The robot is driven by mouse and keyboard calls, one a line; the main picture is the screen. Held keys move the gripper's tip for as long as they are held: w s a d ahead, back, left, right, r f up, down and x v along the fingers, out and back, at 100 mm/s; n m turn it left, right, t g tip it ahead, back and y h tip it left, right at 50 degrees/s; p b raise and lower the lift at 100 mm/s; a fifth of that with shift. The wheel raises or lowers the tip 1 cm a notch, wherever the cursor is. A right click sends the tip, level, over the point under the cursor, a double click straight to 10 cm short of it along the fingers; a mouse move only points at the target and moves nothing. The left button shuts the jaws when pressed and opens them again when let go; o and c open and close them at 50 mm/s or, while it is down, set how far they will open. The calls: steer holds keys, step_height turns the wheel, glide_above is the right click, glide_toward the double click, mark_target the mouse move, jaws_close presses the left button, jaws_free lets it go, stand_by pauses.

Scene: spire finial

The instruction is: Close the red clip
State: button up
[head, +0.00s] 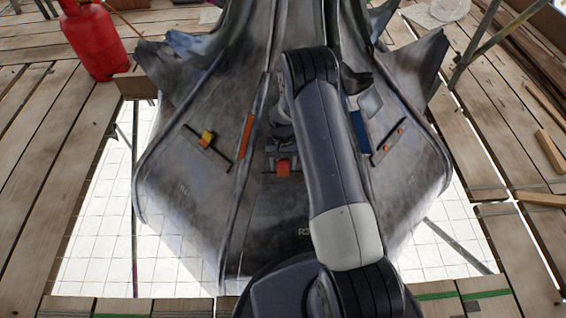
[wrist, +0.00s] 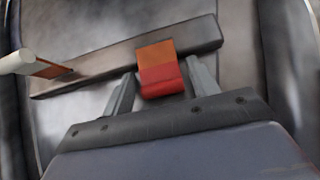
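The red clip (wrist: 160,68), orange on its upper face and red on its lower face, sits on a dark flat bar (wrist: 115,62) in the wrist view. My gripper (wrist: 162,88) is open, with one grey finger on each side of the clip. A gap shows between the left finger and the clip; the right finger is very near its edge, and I cannot tell if they touch. In the head view the clip (head: 283,169) shows at the middle of the grey spire's front face (head: 270,210), with my gripper (head: 283,155) at it, partly hidden by my arm.
A yellow-and-orange clip (head: 206,137) sits on a dark bar at left, and small orange pieces (head: 388,145) on another at right. An orange strip (head: 245,135) and a blue strip (head: 360,130) lie along ridges. A red gas cylinder (head: 92,38) stands on the planks behind left.

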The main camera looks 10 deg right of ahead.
mark_target(283, 160)
steer(key=shift+o, duration=0.5)
steer(key=shift+r, duration=0.15)
step_height(283, 160, up, 10)
steer(key=w+p, duration=0.1)
steer(key=p, duration=0.2)
steer(key=shift+w+d+r, duration=0.15)
steer(key=shift+w+r, duration=0.1)
steer(key=f+b, duration=0.1)
steer(key=f, duration=0.2)
steer(key=s+f+b, duration=0.1)
steer(key=f, duration=0.3)
steer(key=f+b, duration=0.1)
steer(key=f, duration=0.3)
steer(key=shift+s, duration=0.25)
steer(key=shift+s+a+r+t, duration=0.15)
steer(key=shift+a+r+t, duration=0.1)
steer(key=shift+t, duration=0.25)
steer(key=shift+d+f, duration=0.1)
